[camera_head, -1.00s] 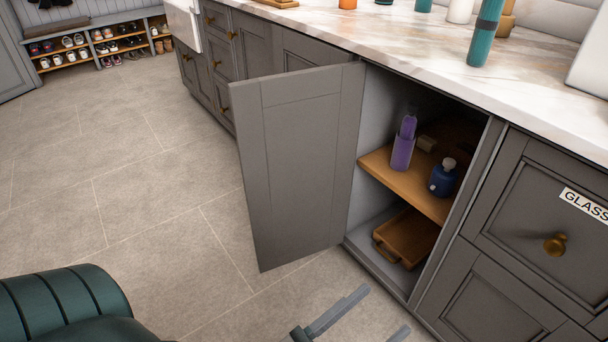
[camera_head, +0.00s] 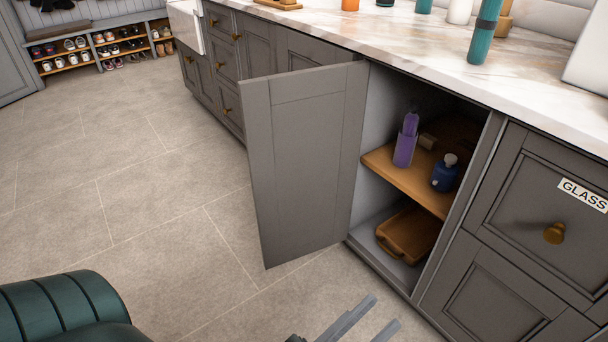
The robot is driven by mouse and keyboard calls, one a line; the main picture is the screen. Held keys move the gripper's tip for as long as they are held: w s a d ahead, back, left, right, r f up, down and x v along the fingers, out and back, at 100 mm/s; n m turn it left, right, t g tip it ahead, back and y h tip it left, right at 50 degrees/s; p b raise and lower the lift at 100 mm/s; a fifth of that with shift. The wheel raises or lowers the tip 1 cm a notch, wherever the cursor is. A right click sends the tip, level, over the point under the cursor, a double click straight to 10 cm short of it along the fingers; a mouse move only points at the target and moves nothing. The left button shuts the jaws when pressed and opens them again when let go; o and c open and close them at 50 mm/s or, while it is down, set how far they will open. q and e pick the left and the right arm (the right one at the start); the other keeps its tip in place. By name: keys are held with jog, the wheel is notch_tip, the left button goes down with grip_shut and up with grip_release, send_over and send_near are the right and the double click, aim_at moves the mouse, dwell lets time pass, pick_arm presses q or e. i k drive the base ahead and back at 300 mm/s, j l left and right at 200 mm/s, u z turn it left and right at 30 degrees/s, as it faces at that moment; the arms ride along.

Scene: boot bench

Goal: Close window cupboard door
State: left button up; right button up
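The cupboard door (camera_head: 308,165) is a grey panel, hinged at its right edge and standing wide open over the floor. The open cupboard (camera_head: 374,255) shows a wooden shelf (camera_head: 385,174) with a purple item (camera_head: 405,147) and a blue bottle (camera_head: 445,174). A wooden tray (camera_head: 405,236) lies on its bottom. My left gripper (camera_head: 385,310) is at the bottom edge, below the door and in front of the cupboard. Its two grey fingers are apart with nothing seen between them. It appears clear of the door. My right gripper is out of view.
A marble worktop (camera_head: 440,50) with several bottles runs above the cupboards. A drawer front labelled GLASS (camera_head: 540,210) with a brass knob (camera_head: 554,233) is at the right. A shoe rack (camera_head: 104,46) stands far back.

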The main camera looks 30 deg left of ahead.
aim_at(303, 128)
jog(key=k, duration=1.05)
jog(key=z, duration=1.65)
jog(key=k+j, duration=0.1)
jog(key=j, duration=0.6)
jog(key=k+j, duration=0.15)
jog(key=j, duration=0.55)
jog(key=k+j, duration=0.1)
jog(key=j, duration=0.55)
jog(key=k+j, duration=0.15)
jog(key=j, duration=0.55)
jog(key=k+j, duration=0.1)
jog(key=j, duration=0.6)
jog(key=k+j, duration=0.15)
jog(key=j, duration=0.55)
jog(key=k+j, duration=0.1)
jog(key=j, duration=0.6)
jog(key=k+j, duration=0.1)
jog(key=j, duration=0.6)
jog(key=i, duration=0.1)
